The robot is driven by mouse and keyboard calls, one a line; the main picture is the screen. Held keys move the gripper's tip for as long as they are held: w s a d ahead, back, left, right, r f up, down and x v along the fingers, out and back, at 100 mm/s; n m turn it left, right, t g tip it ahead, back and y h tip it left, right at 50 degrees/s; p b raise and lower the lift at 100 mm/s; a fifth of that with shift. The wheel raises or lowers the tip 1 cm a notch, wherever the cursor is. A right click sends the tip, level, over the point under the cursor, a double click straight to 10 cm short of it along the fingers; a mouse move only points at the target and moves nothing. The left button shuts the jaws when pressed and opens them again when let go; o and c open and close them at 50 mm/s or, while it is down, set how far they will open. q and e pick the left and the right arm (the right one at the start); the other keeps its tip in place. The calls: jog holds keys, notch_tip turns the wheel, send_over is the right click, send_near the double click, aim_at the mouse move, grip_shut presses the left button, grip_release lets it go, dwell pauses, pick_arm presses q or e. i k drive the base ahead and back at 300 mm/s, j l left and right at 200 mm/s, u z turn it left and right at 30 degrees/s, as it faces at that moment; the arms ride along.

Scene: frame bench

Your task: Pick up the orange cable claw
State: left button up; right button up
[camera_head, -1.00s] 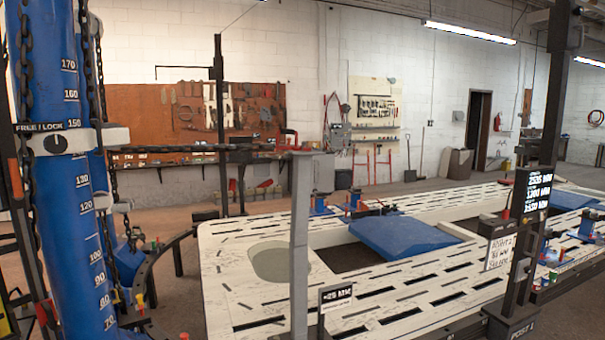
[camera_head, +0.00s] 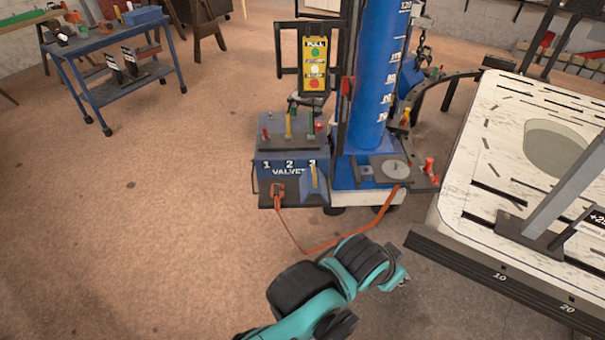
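An orange cable claw (camera_head: 278,190) is at the front left of the blue valve box (camera_head: 290,165), on its lower ledge. An orange cable (camera_head: 318,248) hangs from it, dips toward the floor and rises to the base of the blue column. One of my teal and black arms reaches in from the bottom edge, short of the claw and apart from it. No gripper fingers can be made out at its end. My other arm does not show.
The blue column (camera_head: 378,75) stands behind the box, with a yellow button panel (camera_head: 315,62) beside it. The white slotted frame bench (camera_head: 480,180) is at right. A blue cart (camera_head: 112,75) stands at the back left. The brown floor at left is clear.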

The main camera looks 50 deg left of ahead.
aim_at(275, 194)
jog(key=u, duration=2.05)
jog(key=i+l, duration=0.2)
jog(key=i, duration=0.15)
jog(key=i+l+z, duration=0.1)
jog(key=i, duration=0.25)
jog(key=i+l, duration=0.3)
jog(key=i+z, duration=0.05)
jog(key=i, duration=0.05)
